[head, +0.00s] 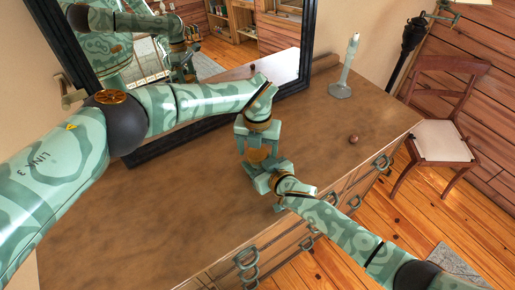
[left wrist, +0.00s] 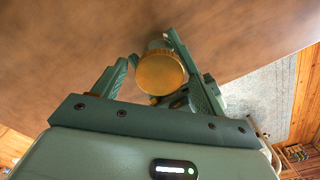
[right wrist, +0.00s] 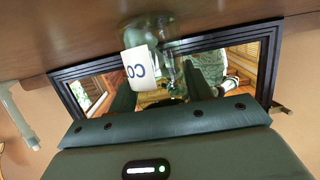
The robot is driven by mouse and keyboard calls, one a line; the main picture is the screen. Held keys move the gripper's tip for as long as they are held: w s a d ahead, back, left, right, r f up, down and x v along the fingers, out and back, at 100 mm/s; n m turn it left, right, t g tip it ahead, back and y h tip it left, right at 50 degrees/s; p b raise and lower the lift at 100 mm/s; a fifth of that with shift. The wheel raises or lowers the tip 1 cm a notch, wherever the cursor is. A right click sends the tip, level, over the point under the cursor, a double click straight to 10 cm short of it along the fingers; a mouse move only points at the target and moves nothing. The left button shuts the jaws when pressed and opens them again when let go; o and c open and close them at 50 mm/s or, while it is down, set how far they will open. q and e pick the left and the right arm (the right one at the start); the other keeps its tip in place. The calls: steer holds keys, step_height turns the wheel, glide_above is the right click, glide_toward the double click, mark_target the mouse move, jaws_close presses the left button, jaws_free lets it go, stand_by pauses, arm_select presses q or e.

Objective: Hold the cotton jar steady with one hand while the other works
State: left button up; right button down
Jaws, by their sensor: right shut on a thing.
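The cotton jar is a clear glass jar with a white label showing "CO" (right wrist: 139,67). It stands on the brown dresser top (head: 130,215), between the fingers of my right gripper (right wrist: 155,88), which is shut on it. A round golden lid (left wrist: 161,72) shows in the left wrist view between the fingers of my left gripper (left wrist: 150,75). The left fingers are apart, with a gap at the left finger; I cannot tell whether the right finger touches the lid. In the head view my left gripper (head: 257,150) comes from above and my right gripper (head: 268,182) from the front, hiding most of the jar.
A black-framed mirror (head: 308,30) stands at the dresser's back. A pale green stand (head: 341,90) and a small brown ball (head: 353,138) are on the right. A wooden chair (head: 446,140) stands beyond. The dresser top on the left is clear.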

arm_select(q)
steer(key=shift+r, duration=2.25)
steer(key=shift+c, duration=0.3)
step_height(320, 180, up, 4)
steer(key=n, duration=0.4)
steer(key=shift+f+n, duration=0.25)
steer(key=shift+n, duration=0.05)
steer(key=shift+f, duration=4.05)
